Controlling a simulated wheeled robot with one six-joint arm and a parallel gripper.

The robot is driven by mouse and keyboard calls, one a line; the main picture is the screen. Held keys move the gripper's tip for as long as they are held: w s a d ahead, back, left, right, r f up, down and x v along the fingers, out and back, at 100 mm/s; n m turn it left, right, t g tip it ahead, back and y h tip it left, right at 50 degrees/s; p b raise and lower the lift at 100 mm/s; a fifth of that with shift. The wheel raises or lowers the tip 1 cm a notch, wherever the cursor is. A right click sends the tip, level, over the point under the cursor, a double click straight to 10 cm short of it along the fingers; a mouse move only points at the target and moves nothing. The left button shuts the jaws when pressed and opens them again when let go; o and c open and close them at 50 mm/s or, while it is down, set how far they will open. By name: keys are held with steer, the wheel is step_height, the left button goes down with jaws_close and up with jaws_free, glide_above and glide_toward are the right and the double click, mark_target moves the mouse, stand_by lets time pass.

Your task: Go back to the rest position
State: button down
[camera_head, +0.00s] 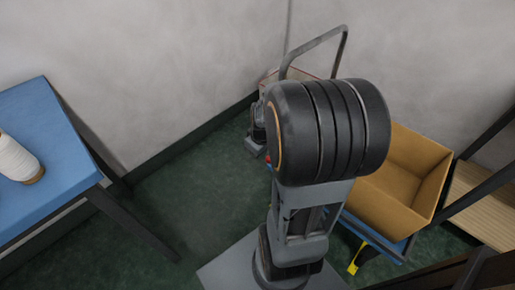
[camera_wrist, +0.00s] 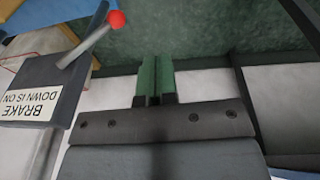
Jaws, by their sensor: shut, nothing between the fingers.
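My gripper (camera_wrist: 156,66) shows in the wrist view, its two green fingers together with nothing between them. In the head view my dark arm rises in the middle, and the gripper itself is hidden behind it. In the wrist view a dark brake box (camera_wrist: 58,76) with a white label reading "BRAKE DOWN IS ON" is left of the fingers. Its metal lever (camera_wrist: 88,45) with a red knob (camera_wrist: 116,19) slants up to the right. The fingers appear apart from the lever.
A blue-topped table (camera_head: 55,130) with a white yarn cone (camera_head: 16,158) stands at left. A tan open bin (camera_head: 405,170) is right of my arm, near a wooden shelf (camera_head: 480,203). A grey handle frame (camera_head: 315,44) stands behind my arm. Green floor (camera_head: 200,205) is clear at left centre.

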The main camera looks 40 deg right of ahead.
steer(key=s+a+r+p, duration=0.1)
steer(key=a+r+p, duration=0.3)
steer(key=r+p, duration=0.3)
steer(key=s+a+r+m+t+p, duration=0.1)
steer(key=a+r+p, duration=0.4)
steer(key=r, duration=1)
steer(key=s+a+r+m+p, duration=0.1)
steer(key=a+r+p, duration=0.4)
steer(key=r+p, duration=0.6)
steer(key=shift+s+a+r+t, duration=0.15)
steer(key=shift+s+t, duration=0.25)
steer(key=shift+s, duration=0.25)
steer(key=shift+y, duration=0.3)
